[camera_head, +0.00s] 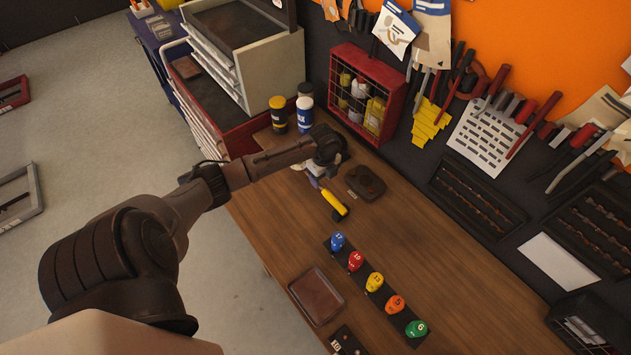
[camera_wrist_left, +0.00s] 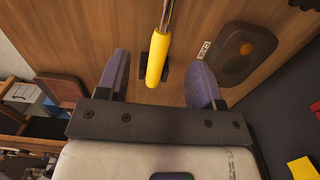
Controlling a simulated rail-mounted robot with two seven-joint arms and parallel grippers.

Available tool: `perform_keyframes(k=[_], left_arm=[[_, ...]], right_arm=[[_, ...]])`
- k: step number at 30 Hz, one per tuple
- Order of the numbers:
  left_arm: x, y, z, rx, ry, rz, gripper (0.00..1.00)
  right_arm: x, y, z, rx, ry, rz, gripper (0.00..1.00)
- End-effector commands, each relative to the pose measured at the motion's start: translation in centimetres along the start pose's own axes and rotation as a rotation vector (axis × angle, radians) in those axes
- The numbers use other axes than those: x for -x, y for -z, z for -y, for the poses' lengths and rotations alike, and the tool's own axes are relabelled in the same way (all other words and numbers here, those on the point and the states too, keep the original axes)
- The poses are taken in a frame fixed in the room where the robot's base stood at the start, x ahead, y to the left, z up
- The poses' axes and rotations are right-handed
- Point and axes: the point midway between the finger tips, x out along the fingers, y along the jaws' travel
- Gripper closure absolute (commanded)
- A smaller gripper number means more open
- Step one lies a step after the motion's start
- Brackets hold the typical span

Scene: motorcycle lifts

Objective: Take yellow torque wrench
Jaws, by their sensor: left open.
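The yellow torque wrench (camera_head: 334,202) lies on the wooden workbench (camera_head: 420,245), its yellow handle in clear sight. In the left wrist view its handle (camera_wrist_left: 157,62) appears between the two purple fingers, with a thin metal shaft running up out of the picture. My left gripper (camera_head: 313,179) is over the bench at the wrench, open, with a gap on both sides of the handle. I cannot tell how high the fingers are above it. The shaft is partly hidden by the gripper in the head view. My right gripper is not in view.
A row of coloured numbered knobs (camera_head: 374,282) and a brown tray (camera_head: 316,296) are nearer the bench front. Bottles (camera_head: 278,113) and a red wire-front cabinet (camera_head: 364,92) stand behind. Tools hang on the wall.

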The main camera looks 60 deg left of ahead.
Motion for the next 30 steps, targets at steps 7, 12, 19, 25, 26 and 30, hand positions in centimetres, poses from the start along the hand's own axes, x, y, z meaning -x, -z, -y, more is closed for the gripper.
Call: perform_keyframes(k=[7, 12, 19, 25, 26, 30], left_arm=[[-4.0, 0.1, 0.0, 0.005, -0.002, -0.002, 0.39], [-5.4, 0.1, 0.1, 0.003, 0.0, 0.0, 0.39], [-6.5, 0.2, 0.2, 0.004, 0.0, -0.002, 0.39], [-9.1, 0.4, 0.5, 0.004, -0.001, -0.001, 0.39], [-9.5, 0.4, 0.4, 0.005, -0.001, 0.0, 0.39], [-10.6, 0.4, 0.4, 0.003, 0.0, 0.0, 0.39]], right_arm=[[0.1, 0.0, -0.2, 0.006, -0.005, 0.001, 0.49], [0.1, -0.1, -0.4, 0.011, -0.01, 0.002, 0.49], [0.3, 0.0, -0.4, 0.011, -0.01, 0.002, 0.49], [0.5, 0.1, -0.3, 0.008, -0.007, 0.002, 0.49], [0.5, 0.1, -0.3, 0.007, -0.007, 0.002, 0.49], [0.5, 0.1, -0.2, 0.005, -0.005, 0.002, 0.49]])
